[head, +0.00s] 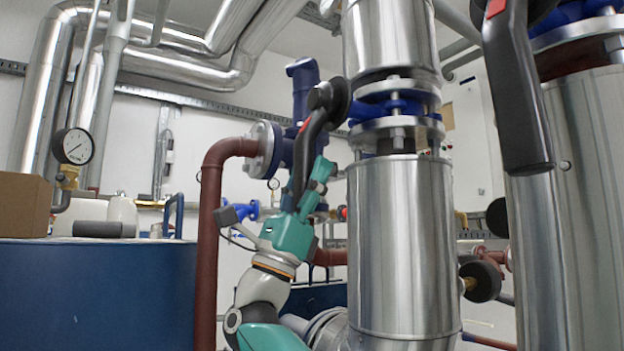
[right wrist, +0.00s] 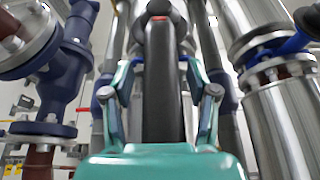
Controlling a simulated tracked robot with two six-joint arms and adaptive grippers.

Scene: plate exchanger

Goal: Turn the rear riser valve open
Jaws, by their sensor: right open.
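The rear riser valve is a blue flanged body (head: 396,107) on the middle silver riser. Its black lever (head: 313,128), with a small red mark, hangs down and slightly left from a round black hub. My right gripper (head: 306,184) is open at the lever's lower part, with teal fingers on either side of it. In the right wrist view the lever (right wrist: 162,85) stands upright between the open fingers of the right gripper (right wrist: 160,88). Gaps show on both sides of it. The lever's lower end is hidden behind the gripper. My left gripper is not in view.
Another black lever (head: 515,90) hangs from the nearer riser (head: 570,200) at the right. A red-brown pipe (head: 208,240) and a dark blue flanged fitting (head: 275,147) stand close left of my arm. A pressure gauge (head: 73,147) and a blue tank (head: 95,295) are at the left.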

